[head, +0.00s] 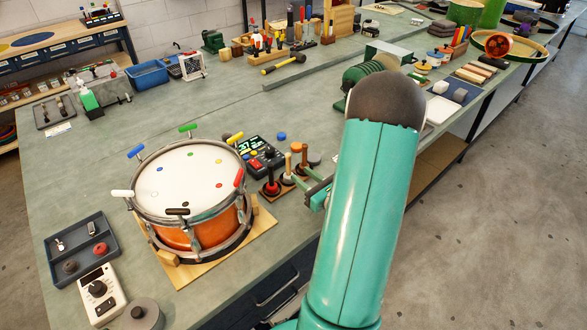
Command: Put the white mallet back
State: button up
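I cannot clearly pick out a white mallet.
A control box with a green display (262,152) stands behind the stand. A dark tray (82,250) and a white meter (98,295) lie left of the drum.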

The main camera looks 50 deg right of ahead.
jog(key=s, duration=0.5)
jog(key=shift+a, duration=0.25)
dwell(1.4)
